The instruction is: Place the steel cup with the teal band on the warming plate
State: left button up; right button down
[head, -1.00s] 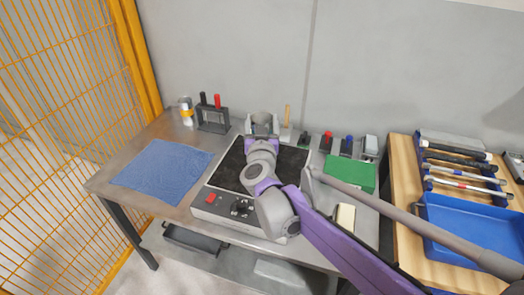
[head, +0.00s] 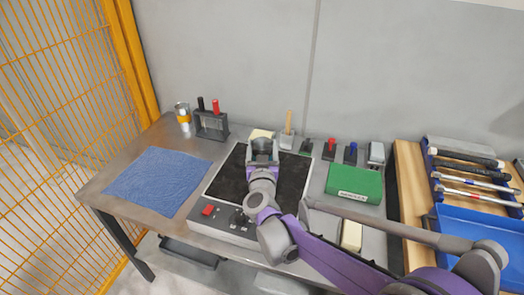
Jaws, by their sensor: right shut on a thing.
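A steel cup (head: 262,143) with a dark open top is held in my right gripper (head: 262,153). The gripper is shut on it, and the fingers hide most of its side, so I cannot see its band. The cup looks upright over the far part of the warming plate (head: 233,178), a black square in a light frame. I cannot tell whether it touches the plate. Another steel cup (head: 183,116), with a yellow-orange band, stands at the back left of the table. My left gripper is not in view.
A pale yellow block (head: 261,133) and a grey holder with a wooden stick (head: 287,137) stand behind the plate. A black rack (head: 211,125) is at the back left. A blue cloth (head: 158,180) lies left, a green box (head: 354,183) right. My right arm crosses the front right.

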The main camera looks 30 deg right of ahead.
jog(key=shift+f, duration=0.35)
jog(key=shift+f, duration=0.2)
grip_release()
jog(key=shift+r, duration=0.1)
jog(key=shift+r, duration=0.25)
jog(key=p+v, duration=0.1)
jog(key=v, duration=1.1)
jog(key=shift+f, duration=0.15)
